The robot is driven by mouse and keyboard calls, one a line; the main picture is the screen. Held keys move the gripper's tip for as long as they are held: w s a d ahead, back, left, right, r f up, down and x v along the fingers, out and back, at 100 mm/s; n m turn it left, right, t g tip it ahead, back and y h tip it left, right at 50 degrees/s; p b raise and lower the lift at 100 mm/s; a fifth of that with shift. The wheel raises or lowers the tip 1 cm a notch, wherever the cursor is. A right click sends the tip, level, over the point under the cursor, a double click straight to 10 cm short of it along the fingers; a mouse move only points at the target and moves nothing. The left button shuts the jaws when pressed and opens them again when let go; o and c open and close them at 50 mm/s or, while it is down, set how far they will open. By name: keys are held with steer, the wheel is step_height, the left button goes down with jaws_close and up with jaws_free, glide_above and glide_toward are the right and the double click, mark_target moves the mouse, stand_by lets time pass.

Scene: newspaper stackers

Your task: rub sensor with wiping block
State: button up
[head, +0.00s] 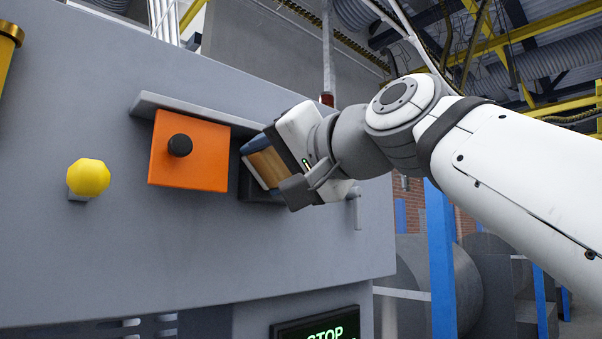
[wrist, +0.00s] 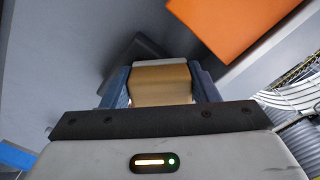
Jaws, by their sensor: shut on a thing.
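My gripper (head: 262,162) is shut on a tan wiping block (head: 266,166), held between its blue fingers. The block also shows in the wrist view (wrist: 160,84), with a pale edge at its far end. The block's far end faces the grey machine wall. A dark box on the wall (head: 257,190), possibly the sensor, is partly hidden behind my gripper in the head view. It also shows as a dark shape (wrist: 120,66) beyond the block in the wrist view. I cannot tell whether the block touches it.
An orange plate (head: 207,152) with a black knob (head: 180,145) is left of my gripper, under a grey ledge (head: 185,108). A yellow knob (head: 88,177) is further left. A STOP display (head: 320,327) is below. A small handle (head: 356,207) is at the right.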

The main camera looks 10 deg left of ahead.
steer(key=shift+b+v, duration=0.8)
steer(key=shift+v, duration=2)
steer(key=shift+b+v, duration=0.45)
steer(key=shift+v, duration=1.05)
